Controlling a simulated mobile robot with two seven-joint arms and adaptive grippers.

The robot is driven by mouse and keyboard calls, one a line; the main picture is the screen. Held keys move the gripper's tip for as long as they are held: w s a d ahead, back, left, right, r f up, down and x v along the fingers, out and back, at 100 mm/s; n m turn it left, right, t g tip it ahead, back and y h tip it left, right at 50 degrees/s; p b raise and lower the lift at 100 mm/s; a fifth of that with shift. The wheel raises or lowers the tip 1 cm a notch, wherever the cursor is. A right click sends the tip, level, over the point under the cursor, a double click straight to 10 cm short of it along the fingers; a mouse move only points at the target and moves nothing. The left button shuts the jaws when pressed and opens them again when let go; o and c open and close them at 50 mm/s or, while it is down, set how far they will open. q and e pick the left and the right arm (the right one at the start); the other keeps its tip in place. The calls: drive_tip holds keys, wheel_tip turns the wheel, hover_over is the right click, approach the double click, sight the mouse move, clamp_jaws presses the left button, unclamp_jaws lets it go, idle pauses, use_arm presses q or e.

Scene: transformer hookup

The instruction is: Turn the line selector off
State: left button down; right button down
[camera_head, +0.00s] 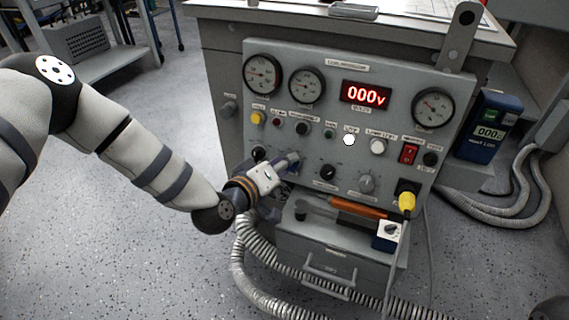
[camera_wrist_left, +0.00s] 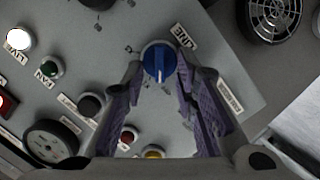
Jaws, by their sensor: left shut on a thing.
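The line selector is a blue round knob (camera_wrist_left: 159,60) on the grey control panel (camera_head: 330,75), beside a label that seems to read LINE. A pale pointer mark on it runs toward the bottom of the wrist view. My left gripper (camera_head: 287,163) reaches the lower left of the panel. In the wrist view the left gripper (camera_wrist_left: 163,72) has its fingertips on either side of the knob and is shut on it. In the head view the gripper mostly hides the knob. My right gripper is not in view.
The red display (camera_head: 366,94) reads 000V. A white LIVE lamp (camera_head: 349,140) is lit. Other knobs, a red switch (camera_head: 408,153) and a yellow plug (camera_head: 407,201) are on the panel. An orange-handled tool (camera_head: 358,208) lies on the ledge below. Ribbed hoses hang underneath.

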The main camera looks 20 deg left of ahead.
use_arm(q)
drive_tip(key=shift+a+f+n+b, duration=0.15)
drive_tip(key=shift+n+b, duration=0.15)
drive_tip(key=shift+n, duration=0.7)
drive_tip(key=shift+t, duration=0.3)
drive_tip(key=c, duration=1.3)
unclamp_jaws()
drive_tip(key=shift+c, duration=0.2)
drive_tip(key=v, duration=1.2)
drive_tip(key=shift+a, duration=0.1)
